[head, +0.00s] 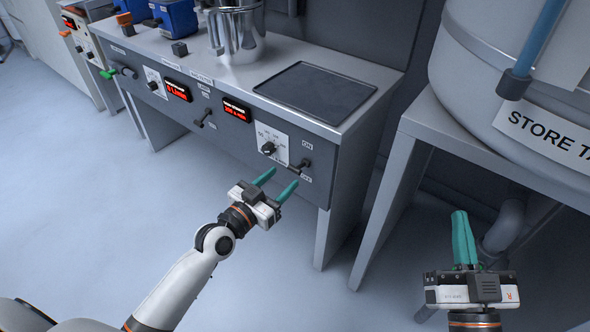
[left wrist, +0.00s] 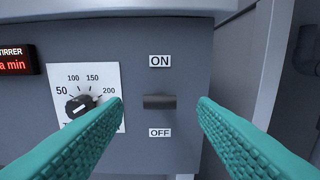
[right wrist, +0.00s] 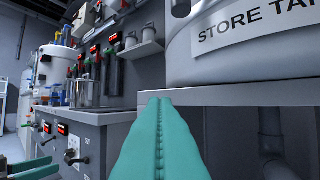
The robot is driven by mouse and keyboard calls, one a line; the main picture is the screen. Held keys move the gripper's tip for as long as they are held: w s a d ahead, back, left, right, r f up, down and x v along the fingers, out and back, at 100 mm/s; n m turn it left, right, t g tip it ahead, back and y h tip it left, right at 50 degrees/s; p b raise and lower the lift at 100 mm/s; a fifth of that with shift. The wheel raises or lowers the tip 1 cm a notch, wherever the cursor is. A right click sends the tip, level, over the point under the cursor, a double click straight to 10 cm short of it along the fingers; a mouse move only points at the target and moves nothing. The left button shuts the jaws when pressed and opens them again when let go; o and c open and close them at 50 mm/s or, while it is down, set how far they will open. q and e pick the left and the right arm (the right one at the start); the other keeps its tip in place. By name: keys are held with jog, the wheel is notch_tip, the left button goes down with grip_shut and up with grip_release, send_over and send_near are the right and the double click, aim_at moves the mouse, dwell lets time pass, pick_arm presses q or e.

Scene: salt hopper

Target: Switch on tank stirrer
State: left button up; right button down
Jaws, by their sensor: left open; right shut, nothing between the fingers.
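The tank stirrer switch (head: 299,166) is a dark lever on the grey front panel, at the right end. In the left wrist view the switch (left wrist: 159,101) is a horizontal dark bar between an ON label above and an OFF label below. I cannot tell which way it is set. My left gripper (head: 278,181) is open just in front of the panel. Its teal fingers (left wrist: 161,104) stand to either side of the switch in that view, with no visible contact. My right gripper (head: 461,214) is shut and empty, below the store tank; its fingers fill the right wrist view (right wrist: 160,104).
Another lever (head: 207,118) is further left. A dark tray (head: 315,92) and metal jug (head: 240,32) stand on the bench. The store tank (head: 480,60) stands on a grey stand at right.

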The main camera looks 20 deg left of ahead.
aim_at(293, 169)
pick_arm(q)
jog(key=x, duration=0.4)
jog(key=shift+w+d+b, duration=0.1)
jog(key=shift+w+b, duration=0.25)
jog(key=shift+w+d, duration=0.25)
jog(key=shift+w, duration=0.4)
pick_arm(e)
jog(key=shift+s+r+t+y, duration=0.2)
jog(key=shift+s+r+t, duration=0.2)
jog(key=shift+r+t, duration=0.35)
jog(key=shift+s+r+t+y, duration=0.2)
jog(key=shift+s+r+t, duration=0.2)
jog(key=shift+r+t, duration=0.35)
pick_arm(q)
jog(key=shift+c, duration=0.4)
